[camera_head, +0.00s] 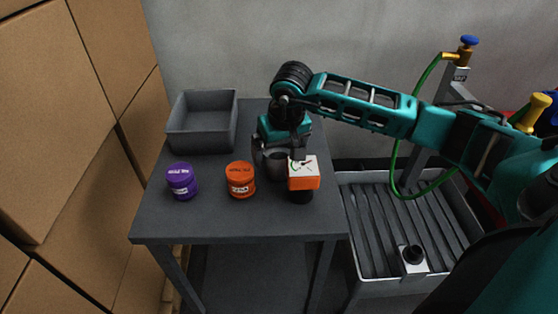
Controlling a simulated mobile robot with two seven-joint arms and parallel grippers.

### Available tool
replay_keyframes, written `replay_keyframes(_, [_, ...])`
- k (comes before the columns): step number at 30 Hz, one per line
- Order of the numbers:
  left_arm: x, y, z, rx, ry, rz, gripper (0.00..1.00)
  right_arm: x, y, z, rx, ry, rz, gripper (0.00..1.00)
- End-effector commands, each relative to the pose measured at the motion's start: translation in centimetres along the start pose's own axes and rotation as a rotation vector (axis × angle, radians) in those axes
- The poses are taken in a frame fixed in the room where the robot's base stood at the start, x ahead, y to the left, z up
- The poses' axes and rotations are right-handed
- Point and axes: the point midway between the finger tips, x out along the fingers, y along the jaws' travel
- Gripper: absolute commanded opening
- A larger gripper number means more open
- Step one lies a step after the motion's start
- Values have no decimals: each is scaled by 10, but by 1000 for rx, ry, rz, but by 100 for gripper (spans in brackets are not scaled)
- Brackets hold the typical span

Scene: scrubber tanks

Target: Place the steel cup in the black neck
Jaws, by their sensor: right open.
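The steel cup (271,164) is a dark grey, shiny vessel on the grey table, partly hidden under my right gripper. My right gripper (281,150) is open and points down right at the cup; whether its fingers touch the cup cannot be told. A short black round neck (412,254) stands on a pale square base inside the grey ribbed basin at the lower right, well apart from the gripper. My left gripper is not in view.
A purple jar (181,181) and an orange jar (240,179) stand on the table (220,222). An orange and white block (303,173) is close right of the cup. A grey bin (203,142) is behind. A green hose (395,160) hangs over the basin (372,230). Cardboard boxes (50,110) rise at left.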

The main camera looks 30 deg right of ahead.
Motion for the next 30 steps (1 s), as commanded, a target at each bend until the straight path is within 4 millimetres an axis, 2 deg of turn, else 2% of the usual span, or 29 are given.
replay_keyframes(4, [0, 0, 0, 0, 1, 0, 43, 0, 0, 0, 0, 0, 0, 99])
replay_keyframes(20, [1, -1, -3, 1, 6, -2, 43, -1, 0, 0, 0, 1, 0, 48])
replay_keyframes(30, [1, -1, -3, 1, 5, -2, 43, -7, 0, -2, 0, 2, 0, 47])
